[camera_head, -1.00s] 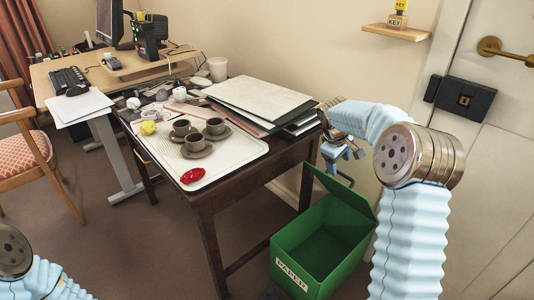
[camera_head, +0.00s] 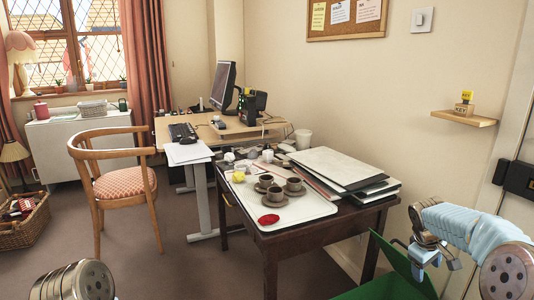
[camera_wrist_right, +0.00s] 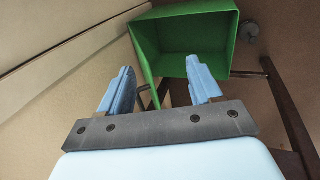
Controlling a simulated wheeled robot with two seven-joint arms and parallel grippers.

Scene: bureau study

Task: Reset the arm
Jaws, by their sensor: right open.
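My right gripper (camera_head: 434,266) is at the lower right of the head view, above the green paper bin (camera_head: 385,288), beside the dark wooden table. In the right wrist view its two blue fingers (camera_wrist_right: 160,90) stand wide apart with nothing between them. The green bin (camera_wrist_right: 190,14) lies beyond the fingertips there, its inside looking empty. My left arm (camera_head: 74,282) shows only as a metal joint at the bottom left of the head view; its gripper is out of the picture.
The dark table (camera_head: 310,232) carries a white tray (camera_head: 300,213) with several cups, a red item (camera_head: 269,219) and a stack of folders (camera_head: 336,167). A desk, a chair (camera_head: 124,184) and a wall shelf (camera_head: 464,118) stand around. Open floor lies at front left.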

